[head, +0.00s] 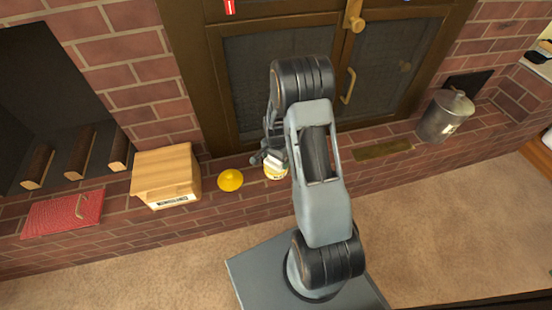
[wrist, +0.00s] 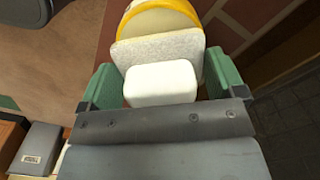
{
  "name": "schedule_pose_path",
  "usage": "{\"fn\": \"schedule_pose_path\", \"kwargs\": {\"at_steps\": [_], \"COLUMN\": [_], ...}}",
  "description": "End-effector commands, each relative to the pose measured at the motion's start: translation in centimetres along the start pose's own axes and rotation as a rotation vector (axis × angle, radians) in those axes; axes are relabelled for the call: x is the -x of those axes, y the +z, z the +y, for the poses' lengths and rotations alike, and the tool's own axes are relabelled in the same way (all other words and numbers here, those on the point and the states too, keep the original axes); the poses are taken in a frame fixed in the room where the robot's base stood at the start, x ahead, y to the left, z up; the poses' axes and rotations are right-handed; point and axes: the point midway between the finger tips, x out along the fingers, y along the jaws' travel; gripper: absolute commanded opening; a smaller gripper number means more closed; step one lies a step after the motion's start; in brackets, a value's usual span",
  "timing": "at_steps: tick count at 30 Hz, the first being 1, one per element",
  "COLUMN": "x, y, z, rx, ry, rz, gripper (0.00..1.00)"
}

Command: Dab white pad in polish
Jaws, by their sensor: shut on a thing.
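The white pad (wrist: 158,50) has a pale speckled face plate and a smooth white block behind it. In the wrist view my gripper (wrist: 161,77) is shut on this block, between its green fingers. Just beyond the pad is the round yellow rim of the polish tin (wrist: 190,10); the pad hides much of the tin. I cannot tell whether the pad touches the polish.
A wooden box (head: 165,172) and a red board (head: 62,213) are farther left on the brick ledge. A metal canister (head: 444,118) stands to the right. Wooden doors (head: 270,75) rise close behind the ledge.

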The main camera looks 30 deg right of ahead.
Motion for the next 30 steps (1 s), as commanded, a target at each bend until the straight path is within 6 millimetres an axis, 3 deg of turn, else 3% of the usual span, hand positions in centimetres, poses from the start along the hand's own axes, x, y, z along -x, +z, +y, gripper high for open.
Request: {"fn": "schedule_pose_path", "kwargs": {"at_steps": [18,30], "x": [5.6,6.0], "y": [0.0,0.0], "z": [0.0,0.0], "rx": [0.0,0.0], "ry": [-0.002,-0.001], "rz": [0.001,0.001], "gripper": [0.7,0.7]}}
